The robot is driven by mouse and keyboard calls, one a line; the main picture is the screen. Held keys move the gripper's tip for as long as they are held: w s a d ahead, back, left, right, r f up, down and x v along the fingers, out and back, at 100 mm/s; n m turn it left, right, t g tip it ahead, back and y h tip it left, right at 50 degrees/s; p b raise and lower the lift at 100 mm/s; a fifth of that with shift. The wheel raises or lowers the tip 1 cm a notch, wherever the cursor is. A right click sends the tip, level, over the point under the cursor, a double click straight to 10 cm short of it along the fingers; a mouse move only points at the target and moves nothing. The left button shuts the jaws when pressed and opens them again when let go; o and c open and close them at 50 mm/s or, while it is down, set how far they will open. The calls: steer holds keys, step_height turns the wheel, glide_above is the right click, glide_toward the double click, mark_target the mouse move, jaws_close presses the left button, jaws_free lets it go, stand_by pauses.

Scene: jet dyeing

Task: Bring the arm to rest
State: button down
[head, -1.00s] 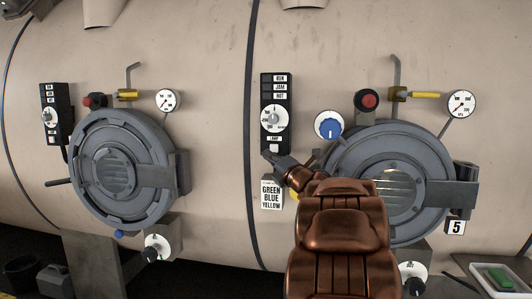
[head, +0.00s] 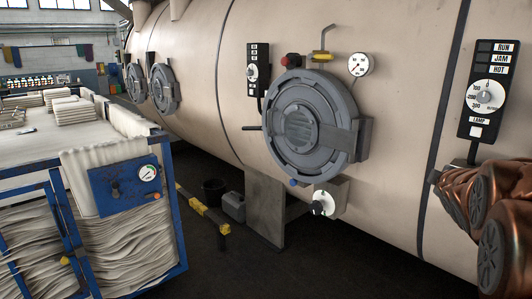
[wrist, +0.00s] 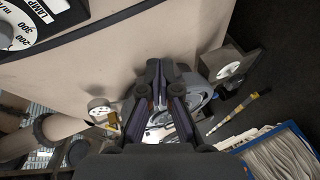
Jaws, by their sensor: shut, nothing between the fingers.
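My gripper (wrist: 164,108) shows in the wrist view, its two dark fingers together with nothing between them. In the head view my copper-coloured arm reaches in at the right edge, and the gripper (head: 437,176) is small at its end, in front of the beige vessel (head: 395,130). It sits just below the black control panel (head: 489,90) with the RUN, JAM and HOT labels, dial and lamp. I cannot tell if it touches anything. In the wrist view a panel corner with the dial (wrist: 25,32) is close at the upper left.
A round grey hatch (head: 300,125) with a gauge (head: 359,65) and a red knob (head: 291,60) is mid-view. A blue cart (head: 125,185) with folded white cloth stands left. Dark floor is clear in front.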

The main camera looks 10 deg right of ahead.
steer(key=s+a+f+m+g+y+p, duration=0.1)
steer(key=s+a+f+m+g+y, duration=0.2)
steer(key=s+a+f, duration=0.55)
steer(key=s+a+f+m+g+y+p, duration=0.1)
steer(key=s+a+f+m+g, duration=0.35)
steer(key=a, duration=0.65)
steer(key=s+a+f+g+y, duration=0.2)
steer(key=s+a, duration=0.5)
steer(key=s, duration=0.4)
steer(key=s+a+f+m+g+y+p, duration=0.1)
steer(key=s+a+f+g+y, duration=0.1)
steer(key=s+a, duration=0.5)
steer(key=s+f+g, duration=0.1)
steer(key=s+g, duration=0.1)
steer(key=s, duration=0.1)
steer(key=shift+s+a+p, duration=0.15)
steer(key=shift+s+p, duration=0.15)
steer(key=shift+s, duration=0.1)
steer(key=shift+g, duration=0.25)
